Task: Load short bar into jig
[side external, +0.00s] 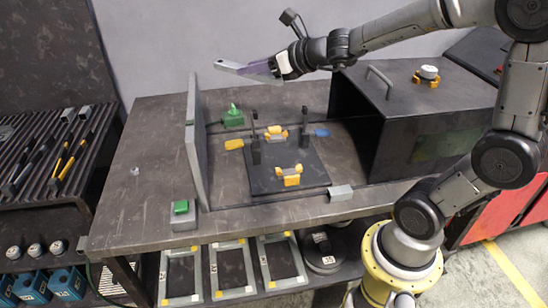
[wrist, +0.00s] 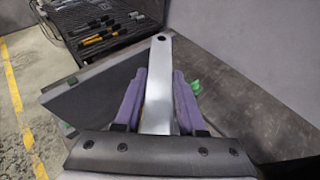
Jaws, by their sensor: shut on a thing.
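A flat silver short bar (wrist: 158,85) with a hole near its far end is gripped between the purple fingers of my gripper (wrist: 158,100). In the side external view the bar (side external: 232,67) sticks out to the left of my gripper (side external: 268,68), high above the back of the table. The jig is a black plate (side external: 265,178) on the table, with yellow-orange holders (side external: 288,177) at its front and back and upright black clamps with a yellow handle (side external: 234,144) and a blue handle (side external: 321,132). No bar shows in the holders. The bar's gripped end is hidden by my gripper.
An upright grey panel (side external: 194,150) stands left of the jig. A dark box with a handle (side external: 400,110) stands to its right. A green button box (side external: 183,214) sits at the table's front left. A rack with bars and tools (side external: 60,150) stands at far left.

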